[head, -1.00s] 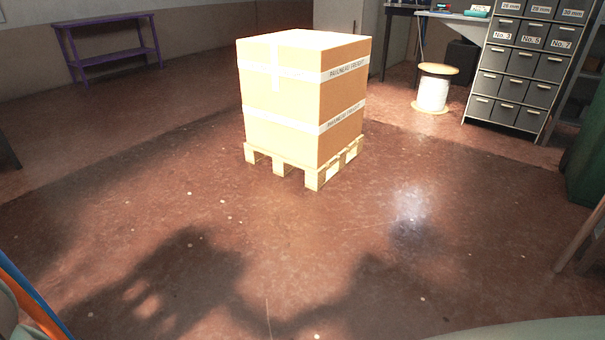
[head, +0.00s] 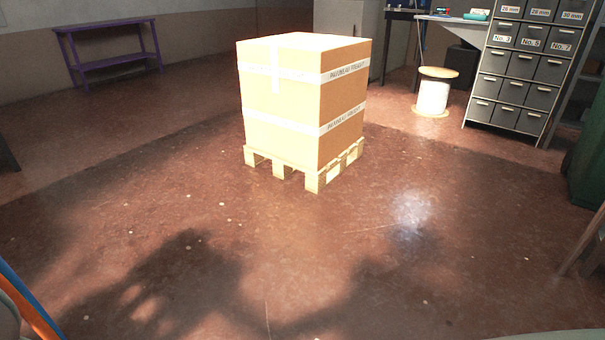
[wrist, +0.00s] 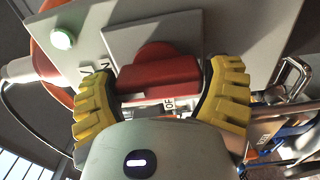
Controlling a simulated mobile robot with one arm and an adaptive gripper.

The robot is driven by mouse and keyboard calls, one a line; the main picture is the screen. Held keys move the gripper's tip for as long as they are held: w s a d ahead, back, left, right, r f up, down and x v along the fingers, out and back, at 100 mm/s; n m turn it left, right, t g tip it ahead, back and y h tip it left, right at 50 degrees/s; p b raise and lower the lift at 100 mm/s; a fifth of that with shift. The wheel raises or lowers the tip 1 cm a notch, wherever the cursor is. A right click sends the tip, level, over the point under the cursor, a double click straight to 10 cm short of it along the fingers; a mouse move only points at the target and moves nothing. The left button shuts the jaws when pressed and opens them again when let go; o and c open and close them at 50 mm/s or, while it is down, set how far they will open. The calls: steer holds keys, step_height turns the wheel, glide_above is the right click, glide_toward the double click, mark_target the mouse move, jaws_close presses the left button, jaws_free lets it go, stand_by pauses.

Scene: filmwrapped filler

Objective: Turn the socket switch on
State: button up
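In the wrist view, a red switch (wrist: 155,82) sits on a grey socket panel (wrist: 228,28). An ON label (wrist: 103,66) is at its left and an OFF label (wrist: 168,104) is below it. A pale green round light (wrist: 62,40) is at the upper left. The yellow fingers of my gripper (wrist: 160,92) stand apart on either side of the red switch, very close to its edges. I cannot tell whether they press on it. The socket and gripper are not seen in the head view.
A large carton (head: 290,100) stands on a wooden pallet (head: 315,178) in mid-floor. A white spool (head: 432,95) and a grey drawer cabinet (head: 525,70) stand at the back right, a purple bench (head: 110,65) at the back left. The floor around the pallet is open.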

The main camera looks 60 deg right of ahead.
steer(key=o, duration=0.3)
steer(key=shift+w, duration=0.1)
steer(key=s, duration=1.2)
steer(key=shift+a, duration=0.15)
